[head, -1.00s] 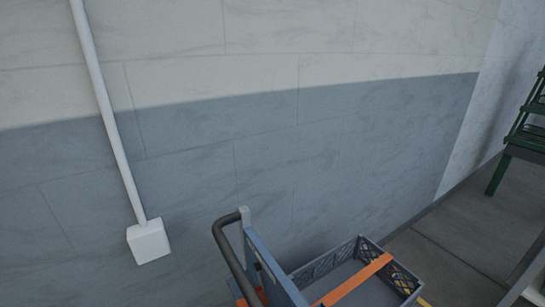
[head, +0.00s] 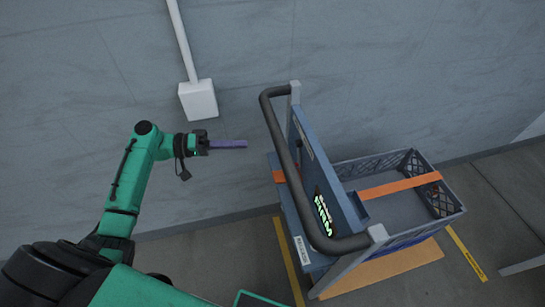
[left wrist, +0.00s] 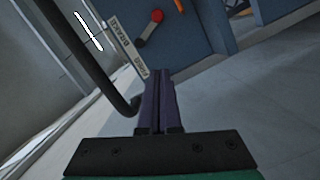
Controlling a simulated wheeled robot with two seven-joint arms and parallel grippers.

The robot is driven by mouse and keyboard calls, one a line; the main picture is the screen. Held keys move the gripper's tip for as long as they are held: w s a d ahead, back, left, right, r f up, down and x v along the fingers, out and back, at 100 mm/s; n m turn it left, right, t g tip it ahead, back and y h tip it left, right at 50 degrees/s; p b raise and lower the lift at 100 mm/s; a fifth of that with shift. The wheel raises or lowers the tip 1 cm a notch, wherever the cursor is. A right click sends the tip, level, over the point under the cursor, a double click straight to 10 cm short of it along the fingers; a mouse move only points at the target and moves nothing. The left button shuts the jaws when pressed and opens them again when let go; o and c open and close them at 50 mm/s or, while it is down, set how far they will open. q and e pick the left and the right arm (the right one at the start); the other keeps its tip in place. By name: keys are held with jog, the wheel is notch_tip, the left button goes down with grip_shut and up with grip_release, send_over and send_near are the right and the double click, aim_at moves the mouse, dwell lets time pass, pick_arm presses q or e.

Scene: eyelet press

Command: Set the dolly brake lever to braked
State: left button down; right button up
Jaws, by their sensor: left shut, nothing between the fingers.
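The blue dolly (head: 348,205) with a dark curved handle (head: 283,150) stands right of centre in the head view. In the left wrist view, the brake lever (left wrist: 149,29) is a short dark arm with a red knob on the dolly's blue panel (left wrist: 190,35). A pale label strip (left wrist: 128,48) with what looks like BRAKED and FREE lies beside it. The lever cannot be made out in the head view. My left gripper (head: 246,143) has purple fingers, shut and empty, left of the handle and apart from it. Its fingertips (left wrist: 160,72) appear below the lever. My right gripper is out of view.
A grey crate (head: 455,205) with an orange strap (head: 400,187) sits on the dolly. The handle (left wrist: 95,60) passes left of my fingers in the left wrist view. A wall with a white box (head: 198,100) stands behind. Yellow lines (head: 288,258) mark the floor.

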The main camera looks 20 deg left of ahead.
pick_arm(q)
jog(key=p, duration=0.3)
send_over(278, 172)
jog(key=w+a, duration=0.3)
jog(key=w, duration=0.1)
jog(key=shift+s+d+f+p, duration=0.65)
jog(key=shift+s+d+f, duration=0.3)
jog(key=shift+s+f, duration=0.15)
jog(key=shift+s+d, duration=0.1)
jog(key=shift+s, duration=0.1)
jog(key=shift+f, duration=0.15)
jog(key=shift+s+d+f+n, duration=0.1)
jog(key=shift+s+d+n, duration=0.4)
jog(key=shift+n, duration=0.2)
jog(key=shift+s+n, duration=0.2)
jog(key=shift+n, duration=0.1)
jog(key=shift+f+h, duration=0.1)
jog(key=shift+h, duration=0.2)
